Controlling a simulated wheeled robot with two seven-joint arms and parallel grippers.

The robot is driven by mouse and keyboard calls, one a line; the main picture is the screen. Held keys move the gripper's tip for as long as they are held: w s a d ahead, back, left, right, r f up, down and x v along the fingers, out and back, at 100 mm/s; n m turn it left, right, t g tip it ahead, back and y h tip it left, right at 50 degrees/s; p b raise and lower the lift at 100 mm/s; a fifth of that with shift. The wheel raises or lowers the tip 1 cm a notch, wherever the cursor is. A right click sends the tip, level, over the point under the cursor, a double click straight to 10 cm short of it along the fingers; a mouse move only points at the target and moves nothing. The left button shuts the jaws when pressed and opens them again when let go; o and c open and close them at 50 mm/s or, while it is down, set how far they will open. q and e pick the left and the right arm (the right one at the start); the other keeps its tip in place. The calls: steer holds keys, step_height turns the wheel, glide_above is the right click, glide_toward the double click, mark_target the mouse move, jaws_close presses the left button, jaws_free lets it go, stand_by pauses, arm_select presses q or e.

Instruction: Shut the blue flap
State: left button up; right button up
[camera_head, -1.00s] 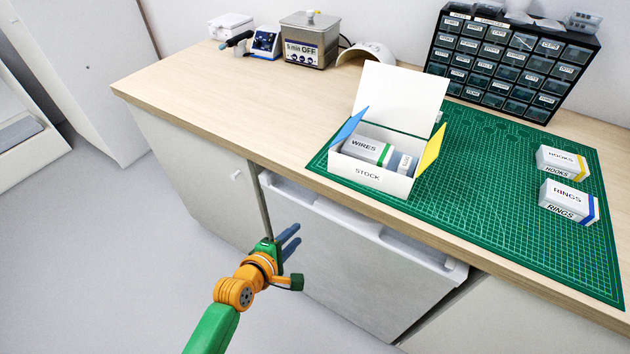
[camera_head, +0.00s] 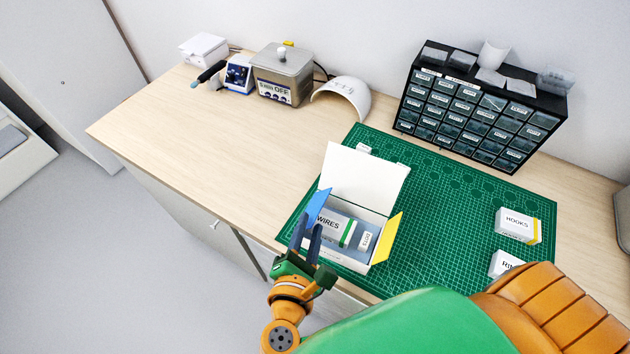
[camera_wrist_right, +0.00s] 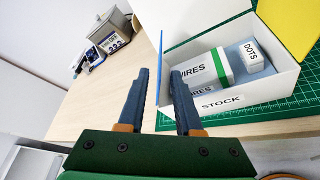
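The white STOCK box (camera_head: 379,239) stands on the green mat with its white lid (camera_head: 364,178) up. Its blue flap (camera_head: 317,206) is open at the left side, leaning outward. The yellow flap (camera_head: 387,237) is open at the right. A WIRES box (camera_head: 335,225) and a DOTS box (camera_head: 365,241) lie inside. My right gripper (camera_head: 306,230) is open at the box's left side, beside the blue flap. In the right wrist view the blue flap (camera_wrist_right: 160,62) shows nearly edge-on in line with the gap between the fingers (camera_wrist_right: 158,82); contact cannot be told. My left gripper is out of view.
The green mat (camera_head: 450,200) holds a HOOKS box (camera_head: 515,226) and a RINGS box (camera_head: 503,263), partly hidden by my right arm. A black drawer cabinet (camera_head: 480,112) and a grey appliance (camera_head: 283,75) stand behind. The wooden bench (camera_head: 215,140) is clear at left.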

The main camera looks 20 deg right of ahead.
mark_target(312, 216)
steer(key=p+x, duration=0.1)
steer(key=x, duration=0.3)
steer(key=shift+r, duration=0.2)
steer(key=shift+x, duration=1.4)
steer(key=shift+s+a+f, duration=0.1)
steer(key=shift+s+a, duration=0.05)
jaws_close()
steer(key=shift+s+a, duration=0.1)
